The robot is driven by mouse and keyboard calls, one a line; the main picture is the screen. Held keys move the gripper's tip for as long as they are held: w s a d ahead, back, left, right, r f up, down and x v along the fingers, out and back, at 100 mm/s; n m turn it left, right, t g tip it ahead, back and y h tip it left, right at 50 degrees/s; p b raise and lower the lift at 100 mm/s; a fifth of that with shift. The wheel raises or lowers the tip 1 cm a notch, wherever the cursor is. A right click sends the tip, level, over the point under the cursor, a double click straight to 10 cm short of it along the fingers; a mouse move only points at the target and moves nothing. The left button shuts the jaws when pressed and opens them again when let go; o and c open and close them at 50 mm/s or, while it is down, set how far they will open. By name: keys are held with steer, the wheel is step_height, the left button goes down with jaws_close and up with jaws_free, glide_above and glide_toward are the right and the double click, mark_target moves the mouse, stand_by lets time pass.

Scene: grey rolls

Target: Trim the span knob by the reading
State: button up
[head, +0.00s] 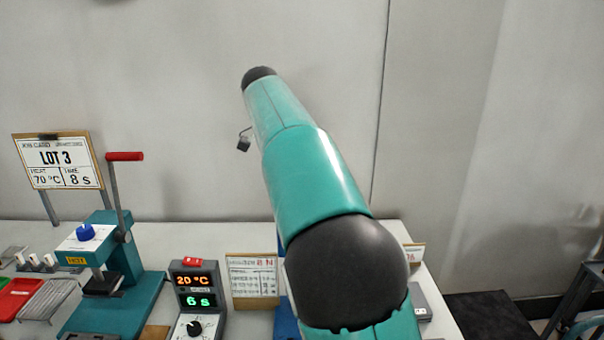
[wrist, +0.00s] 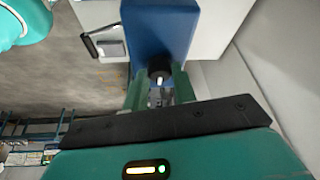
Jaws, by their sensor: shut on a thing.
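A black knob (wrist: 158,66) with a pale mark sits on the face of a blue instrument (wrist: 158,25) in the wrist view. My gripper (wrist: 160,88) has its green fingers on either side of the knob and is shut on it. In the head view my arm covers the gripper and the knob; only a sliver of the blue instrument (head: 286,318) shows. A card reading what looks like "2 N" (head: 254,278) stands beside it. No reading on the blue instrument's own face can be made out.
A dark box (head: 198,300) shows 20 °C and 6 s above a black dial. A teal press (head: 122,262) with a red-handled lever and a LOT 3 sign (head: 60,162) stand at the left. A red tray (head: 14,298) lies far left. A grey item (head: 420,302) lies right of my arm.

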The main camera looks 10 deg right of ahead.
steer(key=shift+d, duration=0.1)
steer(key=o, duration=1)
steer(key=v, duration=0.7)
steer(key=shift+r, duration=0.25)
